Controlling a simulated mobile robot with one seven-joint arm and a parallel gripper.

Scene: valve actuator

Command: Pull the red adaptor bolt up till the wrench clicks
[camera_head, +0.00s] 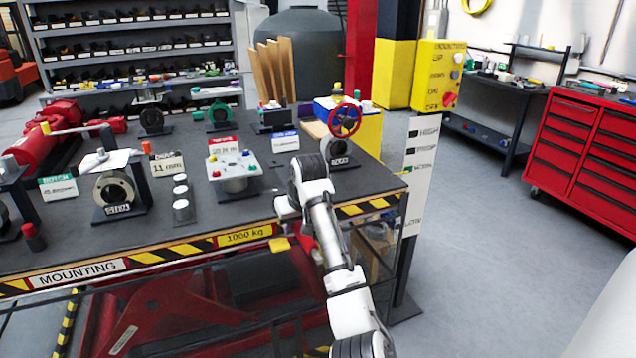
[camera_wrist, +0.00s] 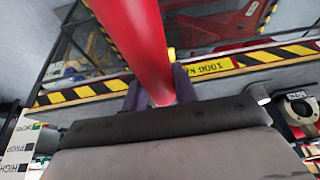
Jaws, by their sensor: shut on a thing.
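In the wrist view, my gripper (camera_wrist: 160,88) is shut on a thick red round bar (camera_wrist: 136,38). Its dark fingers stand on both sides of the bar, which runs up out of the frame. I cannot tell from its shape whether it is the adaptor bolt or part of the wrench; its ends do not show clearly. A small yellow piece shows just beside it. In the head view, my arm reaches to the bench's front right corner; the fingers and the held bar are not clearly visible there.
The bench (camera_head: 150,235) has a striped front edge. Near my arm stand a flanged actuator (camera_head: 233,170) and a valve with a red handwheel (camera_head: 345,120). A white HIGH sign post (camera_head: 421,165) stands at the right corner. Floor is clear further right, before a red drawer cabinet (camera_head: 585,145).

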